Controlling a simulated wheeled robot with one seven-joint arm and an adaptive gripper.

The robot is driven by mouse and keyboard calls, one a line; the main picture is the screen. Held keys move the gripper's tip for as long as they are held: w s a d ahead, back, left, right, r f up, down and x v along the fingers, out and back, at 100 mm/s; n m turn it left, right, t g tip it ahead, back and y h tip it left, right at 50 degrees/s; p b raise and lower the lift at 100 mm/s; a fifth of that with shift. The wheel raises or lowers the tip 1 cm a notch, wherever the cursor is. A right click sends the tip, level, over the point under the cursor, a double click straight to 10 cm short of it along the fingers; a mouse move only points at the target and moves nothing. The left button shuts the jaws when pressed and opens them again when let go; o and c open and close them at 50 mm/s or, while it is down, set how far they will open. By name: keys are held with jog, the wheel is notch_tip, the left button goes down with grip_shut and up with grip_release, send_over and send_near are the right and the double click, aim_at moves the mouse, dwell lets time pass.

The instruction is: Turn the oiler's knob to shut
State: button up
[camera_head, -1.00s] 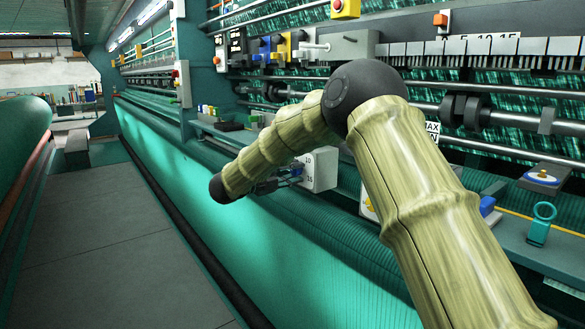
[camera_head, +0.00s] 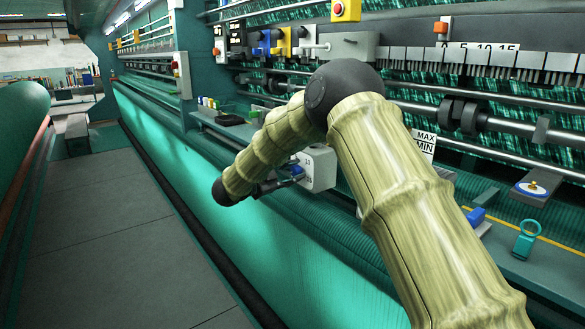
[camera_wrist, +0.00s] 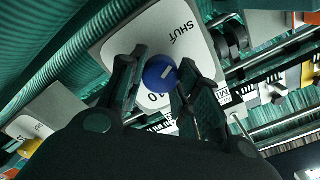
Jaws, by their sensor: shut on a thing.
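The oiler is a pale grey box (camera_head: 320,170) on the machine's front rail, partly hidden by my arm in the head view. In the wrist view its face (camera_wrist: 125,45) bears the word SHUT above a round blue knob (camera_wrist: 158,75). The knob has a short white mark, which lies slanted and is not clearly in line with SHUT. A number, partly hidden, shows below the knob. My gripper (camera_wrist: 160,80) has one finger on each side of the knob and is shut on it. In the head view my gripper (camera_head: 288,177) is small and dark at the box's left side.
A second pale box (camera_wrist: 28,130) with a yellow part shows at the wrist view's lower left. A teal ring-topped item (camera_head: 526,240) and a dial plate (camera_head: 533,190) sit on the rail at right. The grey walkway (camera_head: 105,240) is clear.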

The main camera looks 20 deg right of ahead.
jog(key=shift+f+n, duration=0.1)
jog(key=shift+n, duration=0.4)
jog(key=o, duration=1)
jog(key=v, duration=1.2)
